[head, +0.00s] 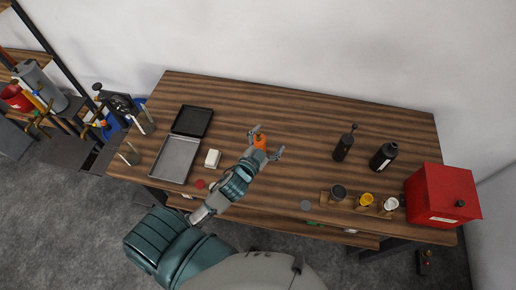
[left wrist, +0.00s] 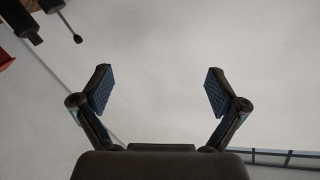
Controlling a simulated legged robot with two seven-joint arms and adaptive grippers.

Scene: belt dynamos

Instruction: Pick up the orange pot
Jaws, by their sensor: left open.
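The orange pot (head: 260,141) is small and stands on the wooden table near its middle. My left gripper (head: 268,143) reaches over the table from the front, and its open fingers show on either side of the pot in the head view. The gripper hides part of the pot. In the left wrist view the open left gripper (left wrist: 158,92) has two blue-padded fingers wide apart, with only pale wall between them. The pot does not show there, so I cannot tell whether it is within the grasp. My right gripper is out of view.
The wooden table (head: 300,105) has free room behind the pot. A grey tray (head: 176,160), a black tray (head: 192,121) and a white block (head: 212,158) lie left. Two black bottles (head: 345,144) (head: 383,157), a jar rack (head: 347,201) and a red box (head: 437,194) stand right.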

